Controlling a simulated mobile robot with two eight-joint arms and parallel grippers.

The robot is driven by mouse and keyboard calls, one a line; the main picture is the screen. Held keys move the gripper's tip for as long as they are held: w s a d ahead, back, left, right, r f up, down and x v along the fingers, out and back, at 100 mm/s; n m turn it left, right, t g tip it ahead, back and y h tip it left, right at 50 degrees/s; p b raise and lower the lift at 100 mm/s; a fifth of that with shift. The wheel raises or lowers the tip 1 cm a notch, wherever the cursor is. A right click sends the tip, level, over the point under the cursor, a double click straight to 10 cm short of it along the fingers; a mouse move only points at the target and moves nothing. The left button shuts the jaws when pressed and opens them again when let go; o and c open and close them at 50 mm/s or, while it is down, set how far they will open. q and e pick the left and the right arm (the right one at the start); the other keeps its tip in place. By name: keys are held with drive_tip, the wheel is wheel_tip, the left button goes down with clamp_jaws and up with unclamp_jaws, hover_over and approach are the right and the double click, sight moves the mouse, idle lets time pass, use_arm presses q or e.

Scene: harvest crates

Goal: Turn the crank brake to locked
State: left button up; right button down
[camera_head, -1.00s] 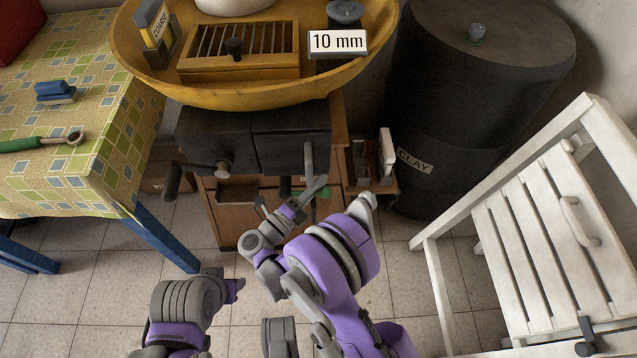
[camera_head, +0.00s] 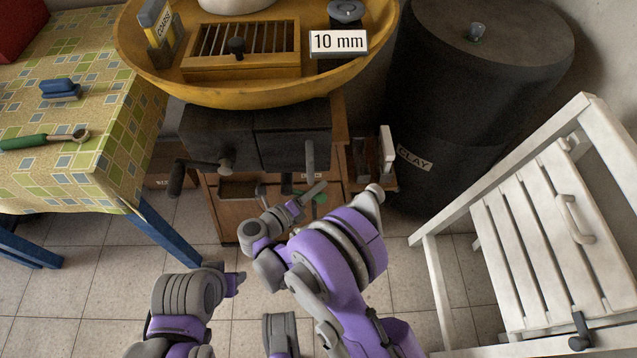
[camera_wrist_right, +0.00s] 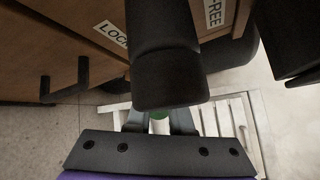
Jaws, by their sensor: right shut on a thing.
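The crank brake sits on the wooden front under the dark mill housing, low in the middle of the head view. A label beginning "LOC" (camera_wrist_right: 111,33) and a label ending "REE" (camera_wrist_right: 214,12) are on the wood. A thick dark cylinder (camera_wrist_right: 165,65) hides the board between them. Of my left arm only links show; its fingers are not in view.
A crank with a black handle (camera_head: 176,179) sticks out left of the brake. A yellow bowl (camera_head: 150,78) is above. A dark barrel (camera_head: 450,120) marked CLAY and a white slatted chair (camera_head: 515,240) stand right. A table (camera_head: 105,180) is left. Tiled floor is free in front.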

drive_tip(key=a+f+m+g+y, duration=0.2)
drive_tip(key=a+f+m+y, duration=0.3)
drive_tip(key=y, duration=0.4)
drive_tip(key=shift+a+m, duration=0.5)
drive_tip(key=shift+a, duration=0.7)
drive_tip(key=c, duration=0.8)
unclamp_jaws()
drive_tip(key=p+v, duration=0.2)
drive_tip(key=v, duration=0.8)
drive_tip(key=shift+s+r, duration=0.2)
drive_tip(key=shift+r, duration=0.2)
